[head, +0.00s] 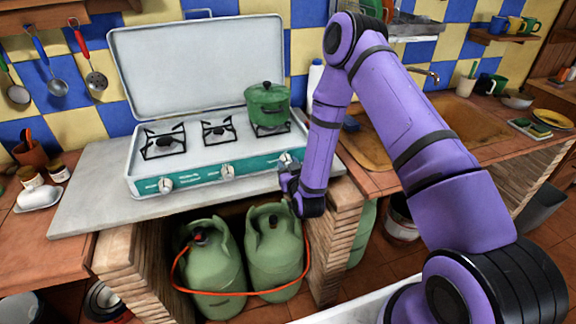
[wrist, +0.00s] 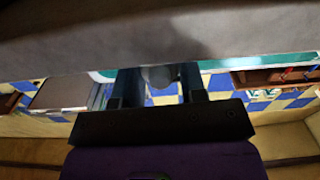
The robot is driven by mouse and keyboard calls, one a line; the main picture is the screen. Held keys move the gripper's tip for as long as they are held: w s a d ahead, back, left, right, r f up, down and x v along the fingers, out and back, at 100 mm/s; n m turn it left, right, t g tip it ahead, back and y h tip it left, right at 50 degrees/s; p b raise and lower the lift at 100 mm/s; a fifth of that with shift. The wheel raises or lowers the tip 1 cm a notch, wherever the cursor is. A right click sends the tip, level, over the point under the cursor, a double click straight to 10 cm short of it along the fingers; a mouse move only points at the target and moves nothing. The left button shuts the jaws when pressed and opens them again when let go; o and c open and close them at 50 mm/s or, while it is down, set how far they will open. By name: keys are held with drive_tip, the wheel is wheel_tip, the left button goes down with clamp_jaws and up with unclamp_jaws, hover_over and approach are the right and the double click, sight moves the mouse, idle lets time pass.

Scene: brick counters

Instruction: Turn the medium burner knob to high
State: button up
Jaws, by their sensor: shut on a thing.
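A white stove (head: 205,148) with a teal front panel carries a left knob (head: 165,185), a middle knob (head: 227,170) and a right knob (head: 285,157). My gripper (head: 286,170) is at the right knob, below the burner that bears the green pot, and partly covers it. In the wrist view my gripper (wrist: 160,86) has a finger on each side of the pale rounded knob (wrist: 159,76) and is shut on it. The knob's pointer and setting cannot be made out. Nothing in view labels a burner as medium.
A green lidded pot (head: 268,106) stands on the right burner. The stove lid (head: 195,65) is raised. Two green gas bottles (head: 274,250) with an orange hose stand under the counter. A brick pillar (head: 335,235) is close to my forearm. A sink (head: 455,125) lies to the right.

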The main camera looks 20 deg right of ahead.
drive_tip(key=n, duration=0.4)
drive_tip(key=shift+a+n, duration=0.1)
drive_tip(key=shift+n, duration=0.2)
drive_tip(key=n, duration=0.4)
drive_tip(key=shift+n, duration=0.3)
drive_tip(key=n, duration=0.4)
drive_tip(key=shift+f+n, duration=0.1)
drive_tip(key=shift+n, duration=1.9)
drive_tip(key=o, duration=0.9)
drive_tip(key=shift+s, duration=0.1)
